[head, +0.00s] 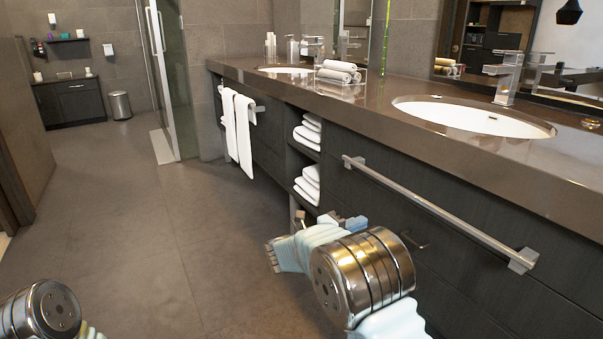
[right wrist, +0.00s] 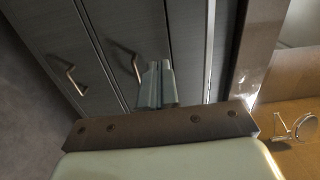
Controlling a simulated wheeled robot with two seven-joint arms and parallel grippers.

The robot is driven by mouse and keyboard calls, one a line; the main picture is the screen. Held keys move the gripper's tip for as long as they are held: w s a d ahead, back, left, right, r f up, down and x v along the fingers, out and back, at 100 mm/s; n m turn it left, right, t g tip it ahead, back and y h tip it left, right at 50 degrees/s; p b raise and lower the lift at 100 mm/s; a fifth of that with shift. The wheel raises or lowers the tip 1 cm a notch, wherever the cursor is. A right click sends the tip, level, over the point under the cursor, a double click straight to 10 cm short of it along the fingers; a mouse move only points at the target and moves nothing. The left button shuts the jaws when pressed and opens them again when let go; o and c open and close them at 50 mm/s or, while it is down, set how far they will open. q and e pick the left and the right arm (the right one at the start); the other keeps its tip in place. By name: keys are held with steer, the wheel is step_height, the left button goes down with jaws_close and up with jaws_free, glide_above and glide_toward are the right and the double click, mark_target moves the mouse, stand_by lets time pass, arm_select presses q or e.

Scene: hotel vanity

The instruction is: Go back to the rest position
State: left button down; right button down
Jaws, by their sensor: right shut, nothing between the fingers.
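My right gripper (head: 348,222) is in front of the dark vanity drawers, below the counter and the towel bar. In the right wrist view its two fingers (right wrist: 155,84) are together with nothing between them. They point toward the dark drawer fronts and appear apart from them. My right arm reaches in from the bottom of the head view and partly hides the gripper. Only a metal joint of my left arm shows at the bottom left of the head view. My left gripper is out of the picture.
The vanity counter (head: 377,107) runs along the right with basins and taps. An empty metal towel bar (head: 437,212) sticks out from its front. White towels (head: 239,128) hang farther along. Drawer handles (right wrist: 70,78) stick out. The floor (head: 120,215) to the left is clear.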

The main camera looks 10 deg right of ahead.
steer(key=s+a+f+n+t+y+p, duration=0.1)
steer(key=s+f+n+t+y, duration=0.1)
steer(key=f+n+y, duration=0.9)
steer(key=s+a+f+n+t+y+p, duration=0.15)
steer(key=f+n, duration=0.65)
steer(key=f, duration=0.8)
steer(key=s+a+f+n+g+y, duration=0.2)
steer(key=s+a+f+n+g, duration=0.1)
steer(key=s, duration=0.6)
steer(key=s+a+f+n+g+y, duration=0.3)
steer(key=s+a+n, duration=0.1)
steer(key=s, duration=0.5)
steer(key=s+a+f+n+g+y, duration=0.2)
steer(key=s+a+n+g+y, duration=0.1)
steer(key=s, duration=0.7)
steer(key=shift+a+f+n+p, duration=0.4)
steer(key=shift+a+p, duration=0.05)
steer(key=shift+a, duration=0.1)
